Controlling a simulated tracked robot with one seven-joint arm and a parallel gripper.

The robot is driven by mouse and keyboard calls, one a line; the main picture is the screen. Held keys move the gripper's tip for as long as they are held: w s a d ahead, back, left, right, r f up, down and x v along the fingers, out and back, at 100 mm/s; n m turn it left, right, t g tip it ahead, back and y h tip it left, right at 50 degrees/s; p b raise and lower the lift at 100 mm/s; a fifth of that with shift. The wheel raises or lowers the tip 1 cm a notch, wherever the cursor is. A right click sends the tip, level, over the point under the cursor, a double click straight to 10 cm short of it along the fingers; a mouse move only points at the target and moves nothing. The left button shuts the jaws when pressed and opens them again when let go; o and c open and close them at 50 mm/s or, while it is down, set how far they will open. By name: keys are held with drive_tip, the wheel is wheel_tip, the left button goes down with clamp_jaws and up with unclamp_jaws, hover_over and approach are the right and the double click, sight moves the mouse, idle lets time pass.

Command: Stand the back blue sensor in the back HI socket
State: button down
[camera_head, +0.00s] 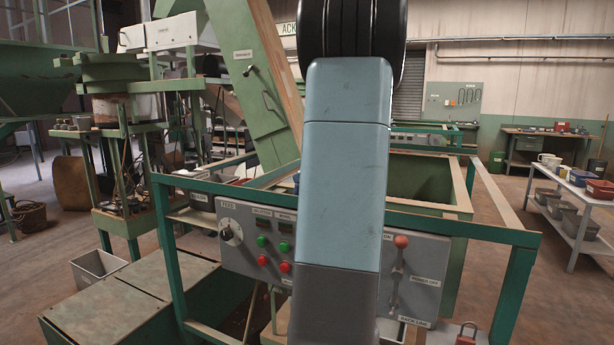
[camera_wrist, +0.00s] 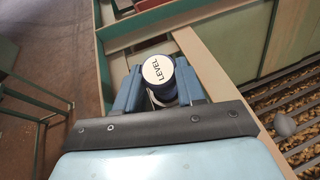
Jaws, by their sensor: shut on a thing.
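A blue sensor (camera_wrist: 158,72) with a round white cap marked LEVEL sits between the two blue fingers of my gripper (camera_wrist: 160,88) in the wrist view. The gripper is shut on it, with a finger on each side. The cap faces the wrist camera, and the sensor's lower end is hidden below it. A pale ledge (camera_wrist: 215,55) of the hopper lies behind and below the sensor. I cannot tell whether the sensor touches anything beneath. I cannot make out the back HI socket in either view. In the head view my arm hides the gripper and the middle of the hopper.
Nuts lie under a slatted grate (camera_wrist: 300,92) at the right of the wrist view, near a grey rounded knob (camera_wrist: 284,125). The head view shows a green frame (camera_head: 504,222), a control panel (camera_head: 262,236), and a side table (camera_head: 572,205) at the right.

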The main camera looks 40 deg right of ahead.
drive_tip(key=shift+f, duration=1.45)
idle(3.5)
drive_tip(key=c, duration=1)
unclamp_jaws()
drive_tip(key=shift+o, duration=0.2)
drive_tip(key=shift+s, duration=0.1)
drive_tip(key=v, duration=1.1)
drive_tip(key=shift+r, duration=0.1)
